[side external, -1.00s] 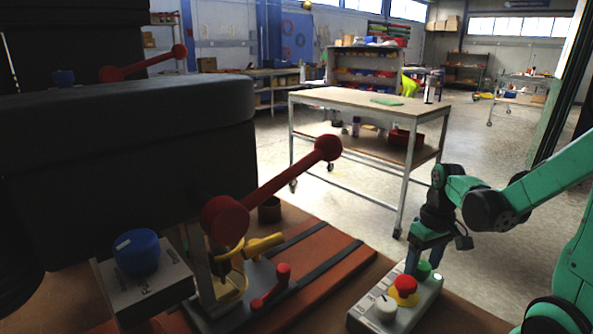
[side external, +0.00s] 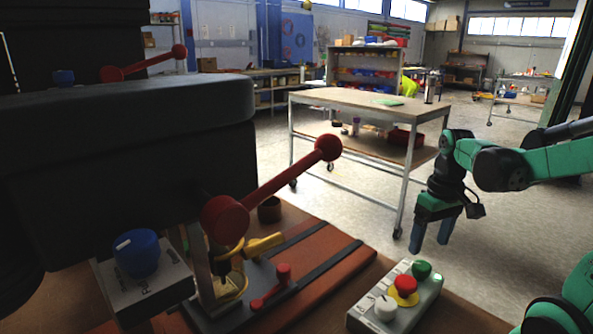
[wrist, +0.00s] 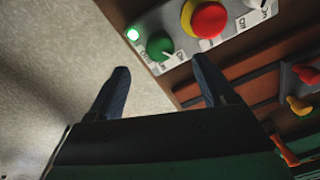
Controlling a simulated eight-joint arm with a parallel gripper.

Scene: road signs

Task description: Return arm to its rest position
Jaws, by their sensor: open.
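My gripper (side external: 431,238) is open and empty in the side external view. Its fingers point down, above and beyond the far end of the grey control box, clear of it. In the wrist view, the two dark fingers (wrist: 158,90) are spread with nothing between them. The control box (side external: 425,303) has a green knob (side external: 422,270), a red button on a yellow base (side external: 404,287) and a white knob (side external: 385,307). The wrist view shows the green knob (wrist: 158,46) and a lit green light (wrist: 133,34) near the fingertips.
A lever with red balls (side external: 285,180) rises from a machine at left, beside a blue knob (side external: 137,253). A yellow handle (side external: 264,245) and a small red lever (side external: 275,284) sit lower. A wheeled table (side external: 350,98) stands behind. Open floor lies behind my gripper.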

